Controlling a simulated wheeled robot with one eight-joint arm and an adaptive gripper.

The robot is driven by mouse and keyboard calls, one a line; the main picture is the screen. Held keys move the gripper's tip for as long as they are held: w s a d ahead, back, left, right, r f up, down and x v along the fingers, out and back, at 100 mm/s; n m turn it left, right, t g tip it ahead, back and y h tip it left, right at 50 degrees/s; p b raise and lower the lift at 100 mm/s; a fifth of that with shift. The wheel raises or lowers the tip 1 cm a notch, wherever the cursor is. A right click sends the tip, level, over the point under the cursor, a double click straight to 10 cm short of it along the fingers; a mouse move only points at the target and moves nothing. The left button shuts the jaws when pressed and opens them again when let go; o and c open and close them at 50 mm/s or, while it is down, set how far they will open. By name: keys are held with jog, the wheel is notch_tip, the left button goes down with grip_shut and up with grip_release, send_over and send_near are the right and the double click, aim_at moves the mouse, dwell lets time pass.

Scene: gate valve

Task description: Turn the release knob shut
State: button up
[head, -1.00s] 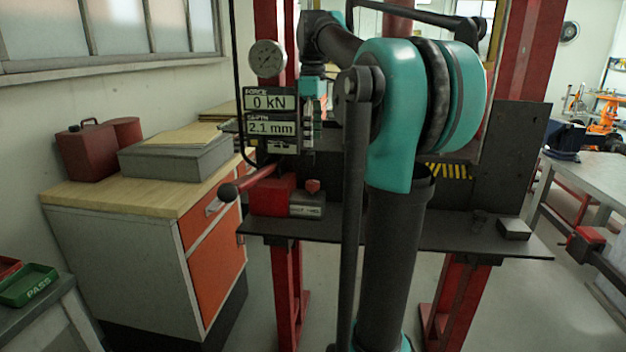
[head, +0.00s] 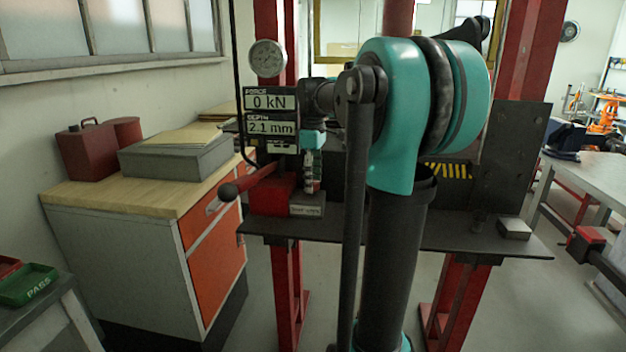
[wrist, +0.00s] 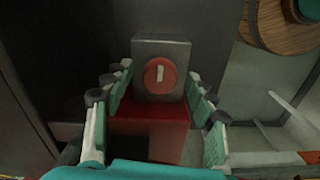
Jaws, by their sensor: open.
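The release knob (wrist: 160,75) is a round red knob with a short, near-vertical white mark, on a grey block (wrist: 176,50) in the wrist view. My gripper (wrist: 158,84) is open, with one finger on each side of the knob in that view. I see gaps between the fingers and the knob and no clear contact. In the head view my gripper (head: 311,182) points down just above the labelled grey block (head: 306,205), and it hides the knob there.
The red pump body (head: 268,198) and its lever with a ball end (head: 229,191) are left of the gripper. The display panel (head: 270,120) reads 0 kN and 2.1 mm, under a dial gauge (head: 267,58). A small block (head: 514,229) lies on the plate at right.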

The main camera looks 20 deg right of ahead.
jog(key=shift+c, duration=0.4)
jog(key=c, duration=1.1)
jog(key=shift+o, duration=0.2)
jog(key=shift+m, duration=0.4)
jog(key=m, duration=0.3)
jog(key=shift+m, duration=0.4)
jog(key=m, duration=0.4)
jog(key=shift+m, duration=0.3)
jog(key=m, duration=0.4)
jog(key=shift+a, duration=0.1)
jog(key=m, duration=0.4)
jog(key=shift+m, duration=0.3)
